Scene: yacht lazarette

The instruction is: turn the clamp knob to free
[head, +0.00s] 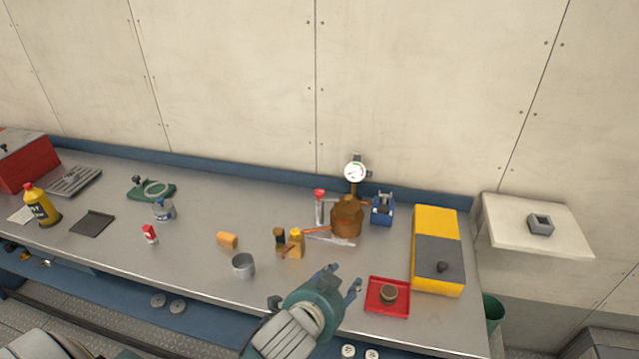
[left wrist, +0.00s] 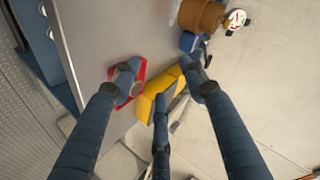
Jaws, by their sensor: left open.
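A yellow and grey box (head: 434,225) stands near the right end of the bench, with a dark knob (head: 443,267) on its grey part. A green device (head: 152,191) with a ring and a dark knob (head: 138,181) lies at the back left. I cannot tell from the frames which knob is the clamp knob. My left gripper (head: 318,285) is open and empty over the bench's front edge, left of the red tray (head: 372,301). In the left wrist view its spread fingers (left wrist: 158,82) partly cover the tray and the yellow box (left wrist: 172,84). My right gripper does not show.
A small round tin (head: 388,292) sits in the red tray. A brown pot (head: 346,217) under a gauge (head: 355,172), a blue vice-like tool (head: 382,209) and a metal cup (head: 243,266) stand nearby. A white wall shelf (head: 565,243) is at right. The bench's middle left has free room.

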